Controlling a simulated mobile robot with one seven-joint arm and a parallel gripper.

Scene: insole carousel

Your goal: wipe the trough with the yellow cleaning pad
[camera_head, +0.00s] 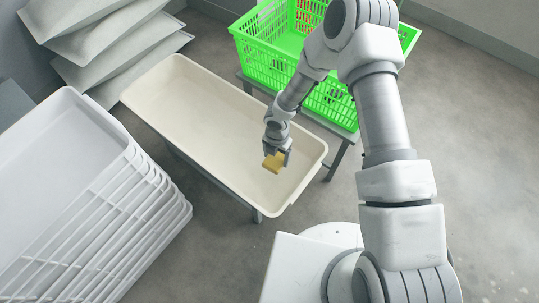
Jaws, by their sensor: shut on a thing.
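The trough (185,110) is a long cream tray on a grey stand, running from the upper left to the lower right of the head view. My gripper (277,156) is over its near right part, pointing down, and is shut on the yellow cleaning pad (273,163). The pad is small and block-shaped, and its top edge is hidden by the fingers. I cannot tell whether the pad touches the trough floor. The visible trough floor is bare.
A bright green crate (268,62) stands on a bench behind the trough. Stacked white trays (70,200) stand at the left, close to the trough's side. Grey sacks (110,45) are piled at the upper left. The floor at the right is clear.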

